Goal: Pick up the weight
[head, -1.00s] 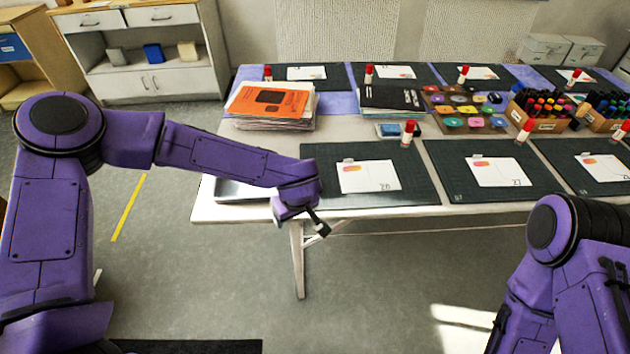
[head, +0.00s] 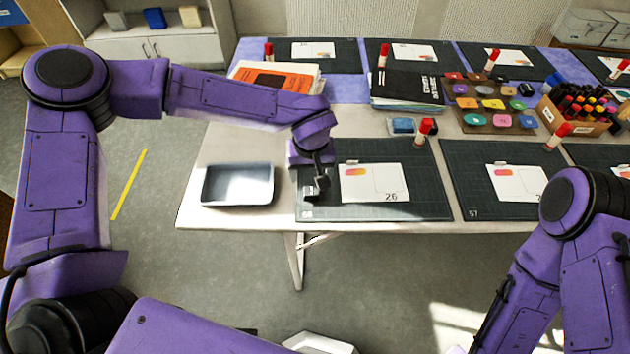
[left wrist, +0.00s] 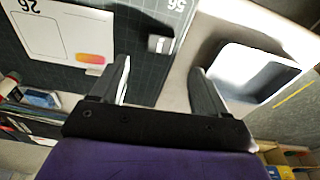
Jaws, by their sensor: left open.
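A small grey metal weight (left wrist: 160,43) lies on the dark cutting mat (left wrist: 60,75), near the corner marked 56, in the left wrist view. My left gripper (left wrist: 162,78) is open, and the weight shows beyond and between its two fingers, apart from them. In the head view my left gripper (head: 317,184) points down over the left end of the front mat (head: 400,205). There the weight is hard to tell apart from the dark fingers. My right arm is at the right of the head view; its gripper is out of view.
A grey tray (head: 238,201) stands left of the mat. A white card (head: 374,184) lies on the mat with a small grey piece (head: 352,162) at its top edge. A red-capped stick (head: 426,126) stands behind. Orange-topped papers (head: 280,76) and black folders (head: 407,88) lie farther back.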

